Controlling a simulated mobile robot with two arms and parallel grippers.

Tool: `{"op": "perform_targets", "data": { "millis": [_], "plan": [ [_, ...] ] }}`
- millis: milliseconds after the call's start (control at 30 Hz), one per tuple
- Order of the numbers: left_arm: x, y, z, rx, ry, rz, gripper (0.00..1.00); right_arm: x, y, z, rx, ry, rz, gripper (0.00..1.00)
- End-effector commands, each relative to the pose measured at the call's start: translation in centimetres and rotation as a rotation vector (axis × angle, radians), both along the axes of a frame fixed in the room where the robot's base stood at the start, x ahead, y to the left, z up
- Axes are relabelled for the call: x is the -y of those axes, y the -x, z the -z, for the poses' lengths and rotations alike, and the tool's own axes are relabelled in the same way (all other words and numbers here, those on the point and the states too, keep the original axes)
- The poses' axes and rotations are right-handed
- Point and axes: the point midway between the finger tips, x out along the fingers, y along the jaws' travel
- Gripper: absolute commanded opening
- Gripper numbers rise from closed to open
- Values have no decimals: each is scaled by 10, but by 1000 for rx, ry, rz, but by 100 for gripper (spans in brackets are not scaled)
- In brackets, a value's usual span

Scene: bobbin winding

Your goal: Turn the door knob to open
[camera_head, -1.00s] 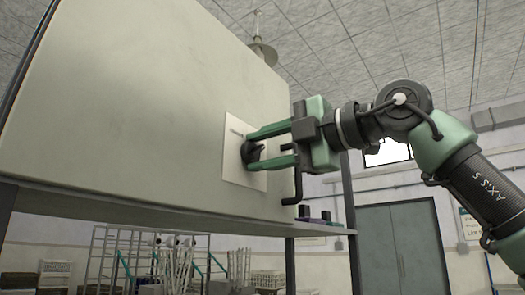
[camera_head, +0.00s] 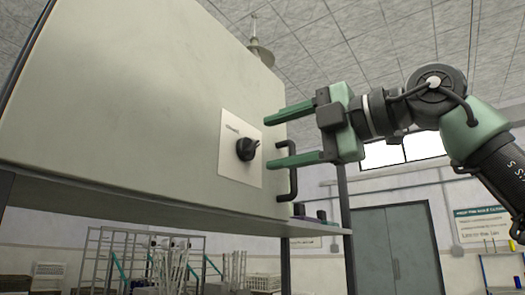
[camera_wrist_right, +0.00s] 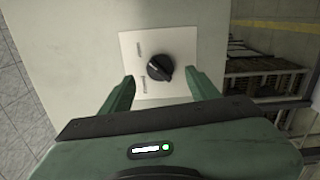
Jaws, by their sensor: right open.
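The black door knob (camera_head: 247,148) sits on a pale square plate (camera_head: 228,168) on the front of a large cream door (camera_head: 120,110). My right gripper (camera_head: 276,140) is open and empty, with its green fingers apart from the knob, just to its right. In the right wrist view the knob (camera_wrist_right: 160,67) lies ahead of and between the two fingertips (camera_wrist_right: 167,88), touching neither. The plate there carries small printed labels, too small to read. My left gripper is not in view.
A black bar handle (camera_head: 292,184) is on the door's right edge, below the gripper. A shelf edge (camera_head: 150,203) runs under the cabinet, with a post (camera_head: 346,215) at right. The space right of the cabinet is open, with grey double doors (camera_head: 392,245) far behind.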

Motion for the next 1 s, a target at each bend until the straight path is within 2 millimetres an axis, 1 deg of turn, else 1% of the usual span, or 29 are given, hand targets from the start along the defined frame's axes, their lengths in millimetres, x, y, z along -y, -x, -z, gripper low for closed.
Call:
{"op": "perform_targets", "data": {
  "millis": [33, 100, 233, 1000],
  "plan": [
    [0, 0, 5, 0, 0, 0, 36, 8, 5, 2, 3, -2, 2, 61],
    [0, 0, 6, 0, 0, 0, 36, 15, 10, 2, 1, -1, 1, 61],
    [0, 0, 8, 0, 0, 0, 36, 24, 17, 1, 1, -1, 0, 61],
    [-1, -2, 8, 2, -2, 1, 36, 26, 19, 0, 0, 0, 0, 61]
  ]
}}
